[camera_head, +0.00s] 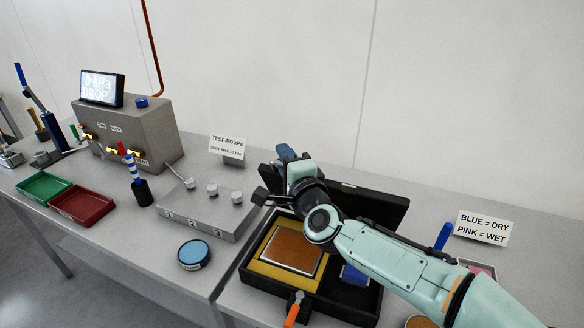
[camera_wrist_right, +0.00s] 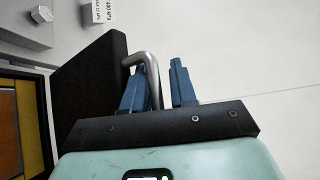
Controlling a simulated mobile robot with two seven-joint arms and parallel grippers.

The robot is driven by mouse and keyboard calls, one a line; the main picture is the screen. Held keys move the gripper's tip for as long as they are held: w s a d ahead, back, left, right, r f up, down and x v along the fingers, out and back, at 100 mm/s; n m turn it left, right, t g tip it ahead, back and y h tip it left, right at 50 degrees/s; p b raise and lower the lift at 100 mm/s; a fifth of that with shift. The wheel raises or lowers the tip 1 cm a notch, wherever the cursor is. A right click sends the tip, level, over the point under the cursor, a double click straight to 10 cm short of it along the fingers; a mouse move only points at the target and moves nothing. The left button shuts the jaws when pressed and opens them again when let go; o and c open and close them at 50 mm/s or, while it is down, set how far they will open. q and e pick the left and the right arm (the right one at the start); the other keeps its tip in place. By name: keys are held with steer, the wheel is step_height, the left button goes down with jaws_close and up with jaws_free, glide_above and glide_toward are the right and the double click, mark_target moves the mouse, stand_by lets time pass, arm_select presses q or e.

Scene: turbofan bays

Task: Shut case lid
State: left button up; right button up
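The black case (camera_head: 262,285) lies open on the bench, with its black lid (camera_head: 378,204) standing up along the back side. My right gripper (camera_head: 284,153) is at the lid's left end, and its arm crosses over the case and hides part of it. In the right wrist view the lid is a dark panel (camera_wrist_right: 92,85) left of the gripper's blue fingers (camera_wrist_right: 160,85). A bent metal handle (camera_wrist_right: 150,66) reaches from the lid side to between the fingers. The fingers are apart, with a gap showing beside the handle. My left gripper is out of view.
Inside the case are a brown-topped plate (camera_head: 290,248) in yellow lining and a blue item (camera_head: 354,275). An orange-handled tool (camera_head: 293,312) lies at the front edge. A grey numbered block (camera_head: 205,212) and a blue round tin (camera_head: 194,254) stand to the left. A sign (camera_head: 484,228) stands at right.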

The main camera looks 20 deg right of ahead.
steer(key=s+d+b, duration=0.1)
steer(key=s, duration=1.2)
steer(key=shift+d, duration=0.25)
